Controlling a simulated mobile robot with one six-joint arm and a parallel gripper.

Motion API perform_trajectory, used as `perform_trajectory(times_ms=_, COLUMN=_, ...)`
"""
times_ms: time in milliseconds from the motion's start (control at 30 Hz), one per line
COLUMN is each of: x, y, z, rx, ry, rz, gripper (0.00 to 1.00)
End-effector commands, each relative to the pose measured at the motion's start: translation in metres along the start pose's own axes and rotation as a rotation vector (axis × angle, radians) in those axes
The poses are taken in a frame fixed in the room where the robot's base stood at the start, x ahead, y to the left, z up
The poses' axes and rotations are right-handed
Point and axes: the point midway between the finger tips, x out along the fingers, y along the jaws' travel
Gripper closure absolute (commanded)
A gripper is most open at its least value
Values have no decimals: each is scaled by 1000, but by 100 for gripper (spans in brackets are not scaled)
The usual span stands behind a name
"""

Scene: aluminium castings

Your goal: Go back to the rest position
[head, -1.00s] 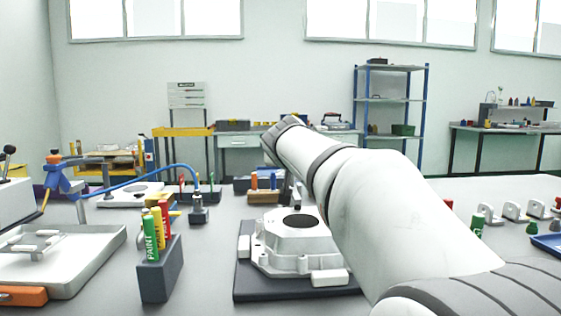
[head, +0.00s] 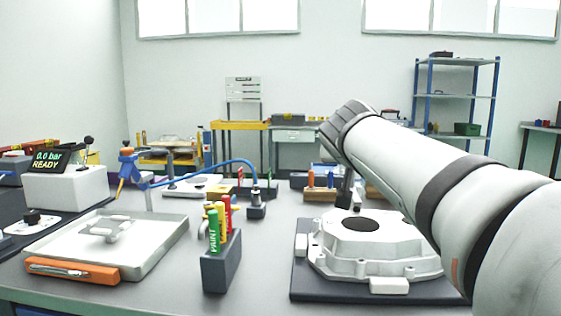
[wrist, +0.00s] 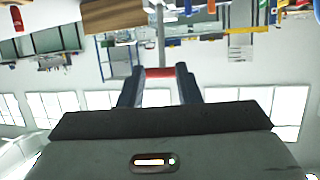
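My gripper (wrist: 158,74) shows in the wrist view with its two dark fingers apart. The wrist view is upside down, with windows low and bench things high. In the head view my arm reaches from the lower right toward the middle, and it hides my gripper. The pale aluminium casting (head: 398,252) sits on a dark plate (head: 310,288), left of my arm and partly hidden by it.
A dark holder with paint markers (head: 220,262) stands left of the casting. A metal tray (head: 165,255) with a small part, an orange tool (head: 72,270) and a pressure unit (head: 68,186) are farther left. A blue hose (head: 205,174) arcs behind. A wooden block (wrist: 115,14) shows in the wrist view.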

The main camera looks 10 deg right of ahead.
Motion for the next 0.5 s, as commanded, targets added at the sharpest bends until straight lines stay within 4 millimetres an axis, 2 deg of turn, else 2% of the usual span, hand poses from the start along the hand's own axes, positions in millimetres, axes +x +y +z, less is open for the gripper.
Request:
perform_trajectory(times_ms=233, x=-15, y=-2, z=0, rx=-45, ry=-107, rz=-9, gripper=70)
perform_trajectory(times_ms=500, x=-43, y=-3, z=25, rx=-133, ry=-314, rz=-40, gripper=70)
